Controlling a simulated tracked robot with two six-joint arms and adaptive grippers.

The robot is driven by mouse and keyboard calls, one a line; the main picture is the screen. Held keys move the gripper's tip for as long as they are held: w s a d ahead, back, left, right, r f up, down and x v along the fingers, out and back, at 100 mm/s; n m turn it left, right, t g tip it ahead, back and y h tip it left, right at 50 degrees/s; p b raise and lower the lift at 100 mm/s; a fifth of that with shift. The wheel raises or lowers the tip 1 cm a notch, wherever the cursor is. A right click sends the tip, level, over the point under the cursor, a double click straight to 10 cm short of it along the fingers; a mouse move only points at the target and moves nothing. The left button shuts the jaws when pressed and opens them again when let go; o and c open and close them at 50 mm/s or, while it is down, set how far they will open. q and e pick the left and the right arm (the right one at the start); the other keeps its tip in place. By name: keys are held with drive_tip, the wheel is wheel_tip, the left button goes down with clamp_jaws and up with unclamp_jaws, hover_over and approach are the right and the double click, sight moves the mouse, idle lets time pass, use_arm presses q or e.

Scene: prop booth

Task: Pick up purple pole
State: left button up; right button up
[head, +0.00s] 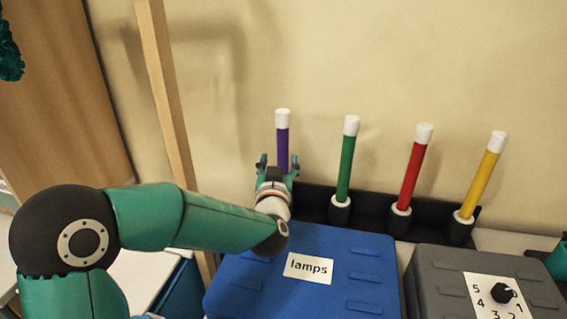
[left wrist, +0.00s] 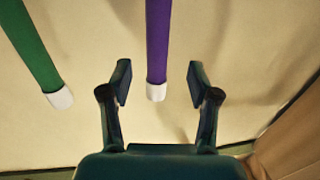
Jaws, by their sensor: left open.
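The purple pole (head: 282,140) with a white cap stands upright at the left end of the row in the head view. My left gripper (head: 276,168) is in front of its lower part, which is hidden behind the gripper. In the left wrist view the purple pole (left wrist: 158,45) shows between the two open fingers of my left gripper (left wrist: 160,88), with a gap on each side. The fingers are not closed on it. My right gripper is not in view.
A green pole (head: 346,165), a red pole (head: 411,175) and a yellow pole (head: 480,184) stand to the right in a black rack (head: 370,208). A blue case (head: 250,285) labelled "lamps" and a grey box (head: 440,272) with a dial are in front. A wooden post (head: 165,85) rises at left.

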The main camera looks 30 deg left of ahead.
sight(282, 149)
use_arm(q)
drive_tip(key=x, duration=0.3)
drive_tip(key=shift+d+p+x, duration=0.2)
drive_tip(key=shift+p+x, duration=0.75)
drive_tip(key=shift+x, duration=1.7)
drive_tip(key=shift+w, duration=0.1)
clamp_jaws()
